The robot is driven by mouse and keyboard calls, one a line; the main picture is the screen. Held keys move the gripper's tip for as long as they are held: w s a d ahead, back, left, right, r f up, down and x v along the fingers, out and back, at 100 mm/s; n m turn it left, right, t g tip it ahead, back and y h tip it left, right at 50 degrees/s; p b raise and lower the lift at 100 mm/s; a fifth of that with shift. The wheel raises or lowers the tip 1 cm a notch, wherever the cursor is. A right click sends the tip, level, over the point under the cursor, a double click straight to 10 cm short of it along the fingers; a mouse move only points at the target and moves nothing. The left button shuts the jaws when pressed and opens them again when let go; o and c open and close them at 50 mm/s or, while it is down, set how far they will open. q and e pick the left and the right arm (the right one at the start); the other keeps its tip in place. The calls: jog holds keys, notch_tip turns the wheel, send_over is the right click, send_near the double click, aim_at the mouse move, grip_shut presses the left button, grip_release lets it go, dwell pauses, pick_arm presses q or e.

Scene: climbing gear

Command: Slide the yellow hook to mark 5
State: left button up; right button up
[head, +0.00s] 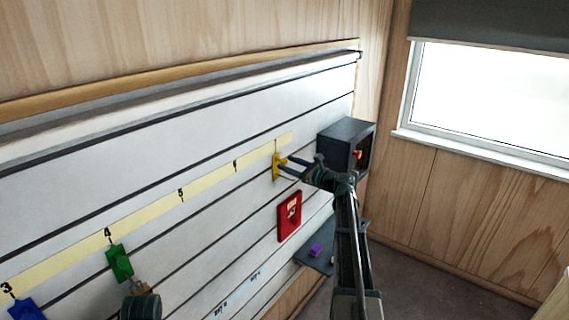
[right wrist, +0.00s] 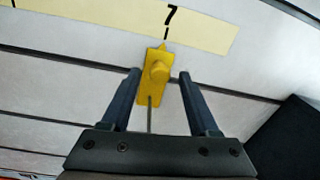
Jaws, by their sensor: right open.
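The yellow hook (head: 276,168) hangs on the slatted white wall, at the right end of the pale yellow number strip. In the right wrist view the yellow hook (right wrist: 157,73) has a round knob and its pointed top sits just below mark 7 (right wrist: 171,15). Mark 5 (head: 181,193) is further left on the strip, with bare wall below it. My right gripper (head: 284,166) is open at the hook; in the right wrist view its two fingers (right wrist: 159,76) stand on either side of the hook with gaps.
A green hook (head: 120,263) hangs below mark 4 and a blue hook (head: 26,310) below mark 3. A black box (head: 340,134) is right of the strip. A red panel (head: 289,217) is below. A purple object (head: 315,250) lies on a dark shelf (head: 318,264).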

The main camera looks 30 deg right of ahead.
jog(key=shift+x, duration=1.25)
grip_shut()
dwell(0.6)
